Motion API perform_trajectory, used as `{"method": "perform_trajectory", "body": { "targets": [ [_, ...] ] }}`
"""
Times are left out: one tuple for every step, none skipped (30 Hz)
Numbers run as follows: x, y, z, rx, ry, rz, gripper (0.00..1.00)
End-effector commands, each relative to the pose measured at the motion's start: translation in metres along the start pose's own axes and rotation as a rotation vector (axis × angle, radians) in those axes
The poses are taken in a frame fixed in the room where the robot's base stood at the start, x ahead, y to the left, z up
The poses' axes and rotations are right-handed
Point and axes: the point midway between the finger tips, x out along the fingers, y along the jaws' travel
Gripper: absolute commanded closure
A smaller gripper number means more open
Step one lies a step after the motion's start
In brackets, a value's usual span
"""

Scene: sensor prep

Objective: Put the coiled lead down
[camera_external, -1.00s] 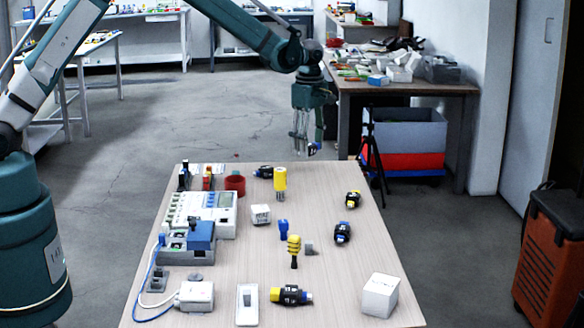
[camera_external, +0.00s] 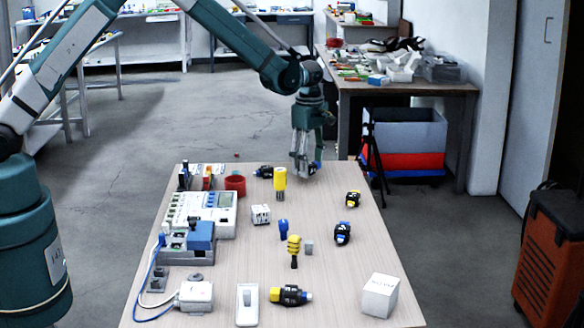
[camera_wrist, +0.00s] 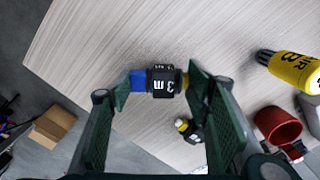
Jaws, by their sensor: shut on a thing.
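A black coiled lead (camera_wrist: 163,82) marked "3 m", with a blue end and a yellow end, is held crosswise between the fingers of my gripper (camera_wrist: 163,85). In the external view my gripper (camera_external: 305,172) is low over the far edge of the table (camera_external: 330,270), and the lead (camera_external: 315,167) shows partly behind the fingers. I cannot tell whether the lead touches the table top. Other similar coiled leads lie on the table: one at the far side (camera_external: 264,172), two at the right (camera_external: 353,199) (camera_external: 342,232), and one at the front (camera_external: 290,295).
A yellow cylinder (camera_external: 280,178) and a red cup (camera_external: 235,185) stand left of my gripper. A white device (camera_external: 205,210) and a grey-blue unit (camera_external: 200,240) fill the left side. A white box (camera_external: 380,295) stands front right. The table's far right is clear around the gripper.

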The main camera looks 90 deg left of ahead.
Motion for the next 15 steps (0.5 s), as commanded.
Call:
{"method": "perform_trajectory", "body": {
  "targets": [
    [0.007, 0.0, 0.0, 0.0, 0.0, 0.0, 0.65],
    [0.01, 0.0, 0.0, 0.0, 0.0, 0.0, 0.65],
    [0.014, 0.0, 0.0, 0.0, 0.0, 0.0, 0.65],
    [0.017, 0.0, 0.0, 0.0, 0.0, 0.0, 0.65],
    [0.019, 0.0, 0.0, 0.0, 0.0, 0.0, 0.65],
    [0.021, 0.0, 0.0, 0.0, 0.0, 0.0, 0.65],
    [0.022, 0.0, 0.0, 0.0, 0.0, 0.0, 0.65],
    [0.023, 0.0, 0.0, 0.0, 0.0, 0.0, 0.65],
    [0.024, 0.0, 0.0, 0.0, 0.0, 0.0, 0.65],
    [0.024, 0.0, 0.0, 0.0, 0.0, 0.0, 0.65],
    [0.024, 0.0, 0.0, 0.0, 0.0, 0.0, 0.65],
    [0.024, 0.0, 0.0, 0.0, 0.0, 0.0, 0.65],
    [0.024, 0.0, 0.0, 0.0, 0.0, 0.0, 0.65],
    [0.023, 0.0, 0.0, 0.0, 0.0, 0.0, 0.65],
    [0.023, 0.0, 0.0, 0.0, 0.0, 0.0, 0.65]
  ]
}}
